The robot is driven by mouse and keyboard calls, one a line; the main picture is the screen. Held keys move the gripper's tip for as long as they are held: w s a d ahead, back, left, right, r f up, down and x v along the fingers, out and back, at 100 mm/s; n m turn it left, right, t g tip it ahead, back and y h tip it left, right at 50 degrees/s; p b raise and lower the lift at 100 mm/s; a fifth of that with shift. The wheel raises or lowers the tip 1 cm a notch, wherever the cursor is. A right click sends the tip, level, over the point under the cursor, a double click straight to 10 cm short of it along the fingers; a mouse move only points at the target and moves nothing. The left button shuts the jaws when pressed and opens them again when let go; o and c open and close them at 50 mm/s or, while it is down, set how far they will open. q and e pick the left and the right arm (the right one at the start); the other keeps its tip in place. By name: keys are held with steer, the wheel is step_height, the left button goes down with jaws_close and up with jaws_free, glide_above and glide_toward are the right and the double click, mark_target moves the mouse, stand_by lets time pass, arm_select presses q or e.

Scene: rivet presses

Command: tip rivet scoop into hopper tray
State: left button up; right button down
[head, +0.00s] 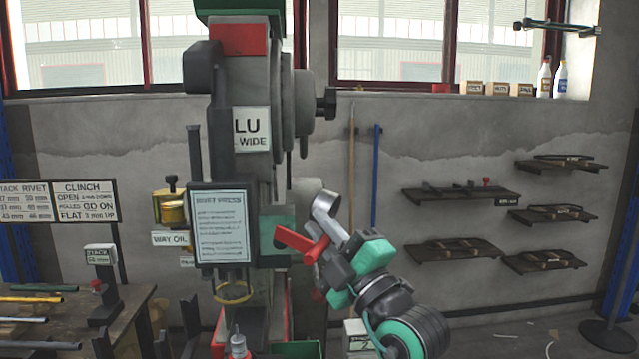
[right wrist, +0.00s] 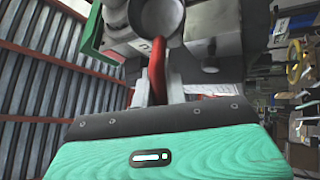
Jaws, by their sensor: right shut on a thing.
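The rivet scoop shows in the head view as a shiny metal cup (head: 328,208) with a red handle (head: 297,242). My right gripper (head: 328,258) is shut on the red handle, in front and to the right of the press. In the right wrist view the handle (right wrist: 157,70) runs between the fingers, with the round grey cup (right wrist: 160,16) beyond. I cannot tell what the cup holds. The green hopper tray (head: 240,12) sits on top of the press, well above the scoop and cut by the picture's top edge. My left gripper is out of view.
The rivet press (head: 253,90) stands upright, with a framed sign (head: 220,225) on its front. A bench (head: 75,305) with several rods is at the left. Wall shelves (head: 460,192) hang at the right. The floor between press and shelves looks partly clear.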

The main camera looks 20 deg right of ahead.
step_height(320, 180, down, 25)
steer(key=s+d, duration=0.1)
steer(key=shift+s+d, duration=0.25)
steer(key=shift+s, duration=0.05)
stand_by(0.4)
